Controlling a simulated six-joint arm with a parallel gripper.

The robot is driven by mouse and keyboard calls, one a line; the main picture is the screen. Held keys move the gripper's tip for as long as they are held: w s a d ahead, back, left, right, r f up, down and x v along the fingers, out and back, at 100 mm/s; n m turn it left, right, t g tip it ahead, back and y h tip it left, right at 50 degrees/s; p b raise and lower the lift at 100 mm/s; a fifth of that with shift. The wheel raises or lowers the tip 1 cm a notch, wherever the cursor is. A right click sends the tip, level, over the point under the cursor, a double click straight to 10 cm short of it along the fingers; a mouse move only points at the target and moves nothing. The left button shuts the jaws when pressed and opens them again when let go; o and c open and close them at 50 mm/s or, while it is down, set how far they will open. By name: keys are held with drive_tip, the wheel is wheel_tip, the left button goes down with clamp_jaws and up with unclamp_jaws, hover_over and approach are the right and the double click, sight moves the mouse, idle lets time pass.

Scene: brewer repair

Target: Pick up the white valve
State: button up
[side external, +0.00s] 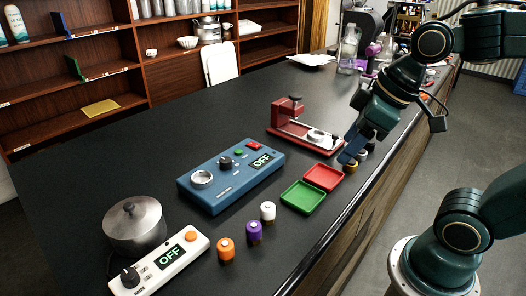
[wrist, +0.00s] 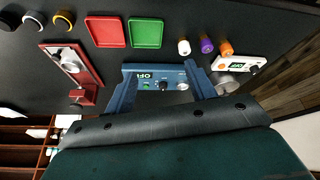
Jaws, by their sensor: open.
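The white valve (side external: 267,211) looks like a small upright white cylinder on the dark bench, in front of the green tray and beside a purple one. It also shows in the wrist view (wrist: 184,47), beyond the fingers and toward the upper right. My gripper (side external: 350,152) is high over the bench by the red stand, well to the right of and apart from the white valve. In the wrist view my gripper (wrist: 161,90) has its two blue fingers spread, with nothing held between them.
Purple (side external: 254,232) and orange (side external: 226,249) cylinders stand in a row with the valve. Green (side external: 303,197) and red (side external: 323,177) trays, a blue control box (side external: 232,176), a white control box (side external: 160,263), a metal pot (side external: 134,226) and a red stand (side external: 297,130) are around.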

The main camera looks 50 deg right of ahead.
drive_tip(key=w+a+f+n+g+y, duration=0.2)
drive_tip(key=w+a+f+n+y, duration=0.1)
drive_tip(key=w+n, duration=0.5)
wheel_tip(320, 180, down, 2)
drive_tip(key=shift+w+a+n+g, duration=0.3)
drive_tip(key=shift+w+a, duration=0.35)
drive_tip(key=shift+w, duration=0.15)
drive_tip(key=shift+f, duration=0.1)
approach(267, 206)
drive_tip(key=shift+x, duration=2.5)
drive_tip(key=shift+s, duration=0.15)
drive_tip(key=shift+x, duration=2.65)
drive_tip(key=shift+c, duration=0.2)
drive_tip(key=c, duration=1.1)
